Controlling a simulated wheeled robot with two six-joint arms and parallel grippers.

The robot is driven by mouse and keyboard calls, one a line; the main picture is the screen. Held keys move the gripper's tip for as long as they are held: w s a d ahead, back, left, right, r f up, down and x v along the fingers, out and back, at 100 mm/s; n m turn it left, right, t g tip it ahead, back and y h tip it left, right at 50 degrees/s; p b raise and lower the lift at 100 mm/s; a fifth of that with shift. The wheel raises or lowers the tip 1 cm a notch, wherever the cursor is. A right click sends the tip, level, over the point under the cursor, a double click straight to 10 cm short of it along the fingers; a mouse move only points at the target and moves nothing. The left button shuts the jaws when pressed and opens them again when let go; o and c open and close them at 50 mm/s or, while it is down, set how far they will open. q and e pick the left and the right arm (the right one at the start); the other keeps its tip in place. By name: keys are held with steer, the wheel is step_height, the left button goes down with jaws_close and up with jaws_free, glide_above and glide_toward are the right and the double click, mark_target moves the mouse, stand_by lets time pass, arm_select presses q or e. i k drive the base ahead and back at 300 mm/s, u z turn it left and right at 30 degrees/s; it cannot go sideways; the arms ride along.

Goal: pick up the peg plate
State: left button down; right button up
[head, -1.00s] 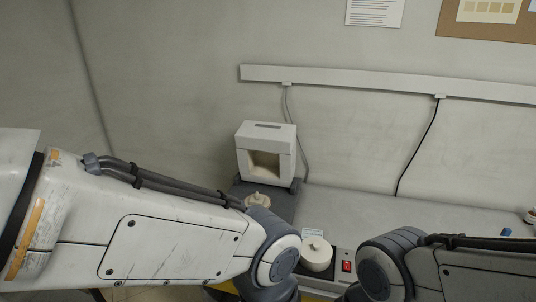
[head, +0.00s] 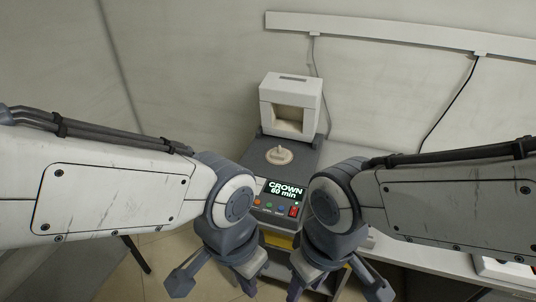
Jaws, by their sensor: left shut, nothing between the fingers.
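The likely peg plate (head: 279,155) is a pale beige disc with a small raised peg. It lies on the dark grey top of a machine (head: 300,165), in front of a white box-shaped chamber. My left gripper (head: 216,284) points down at the bottom of the view, left of the machine's front; it is shut and empty. My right gripper (head: 338,286) hangs down at the bottom, right of the left one; how far its fingers are apart is unclear. Both grippers are apart from the plate.
The white chamber (head: 290,98) has an open front. The machine's front panel has a lit display (head: 285,189) reading "CROWN 60 min", several coloured buttons and a red switch (head: 293,211). A pale bench runs right along the wall, partly hidden by my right arm.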

mark_target(275, 154)
steer(key=u, duration=0.5)
steer(key=i, duration=0.45)
steer(key=u, duration=0.55)
steer(key=i, duration=1.05)
steer(key=z, duration=0.7)
